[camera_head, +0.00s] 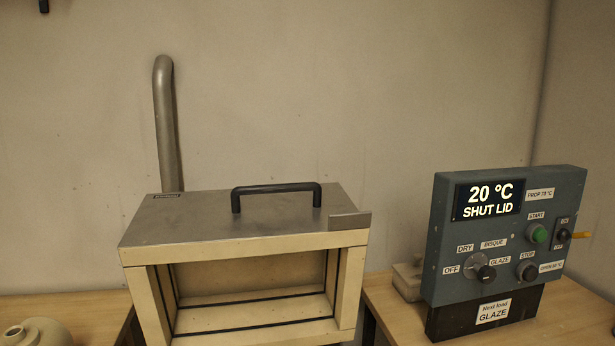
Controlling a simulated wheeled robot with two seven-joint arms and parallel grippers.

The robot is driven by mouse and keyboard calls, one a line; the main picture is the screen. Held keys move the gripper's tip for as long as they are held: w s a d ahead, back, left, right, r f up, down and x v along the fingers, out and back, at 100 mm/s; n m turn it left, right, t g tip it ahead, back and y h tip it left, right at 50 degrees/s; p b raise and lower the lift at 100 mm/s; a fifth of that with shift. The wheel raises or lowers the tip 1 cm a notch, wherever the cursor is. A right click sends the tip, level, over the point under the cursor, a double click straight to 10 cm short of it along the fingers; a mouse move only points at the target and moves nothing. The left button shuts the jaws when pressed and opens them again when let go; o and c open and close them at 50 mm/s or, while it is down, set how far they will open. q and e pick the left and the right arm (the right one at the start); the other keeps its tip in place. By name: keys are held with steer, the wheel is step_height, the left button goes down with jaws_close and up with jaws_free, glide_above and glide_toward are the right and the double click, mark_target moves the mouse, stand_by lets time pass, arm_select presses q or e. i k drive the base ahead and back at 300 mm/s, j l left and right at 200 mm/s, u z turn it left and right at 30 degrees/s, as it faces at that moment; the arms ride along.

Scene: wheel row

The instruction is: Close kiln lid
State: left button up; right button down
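The kiln (348,290) stands in the lower middle, a cream box cut off by the bottom edge. Its lid (200,215) has a grey metal top and a thick cream front edge. A black bar handle (276,188) is on top, and a small metal tab (350,220) sticks out at the right front corner. Below the lid's front edge a wide opening shows the cream inside with dark seam lines. I cannot tell how the lid is supported. The control box (500,240) reads "20 °C SHUT LID". Neither of my grippers is in view.
A metal pipe (166,125) rises behind the kiln against the wall. A wooden table (90,308) at left holds a cream pot (38,332). The right wooden table (395,315) holds the control box and a small pale block (407,280). Space above the lid is clear.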

mark_target(275, 264)
steer(key=j+z, duration=0.4)
steer(key=k+j+z, duration=0.15)
steer(key=j+z, duration=0.25)
steer(key=j, duration=0.1)
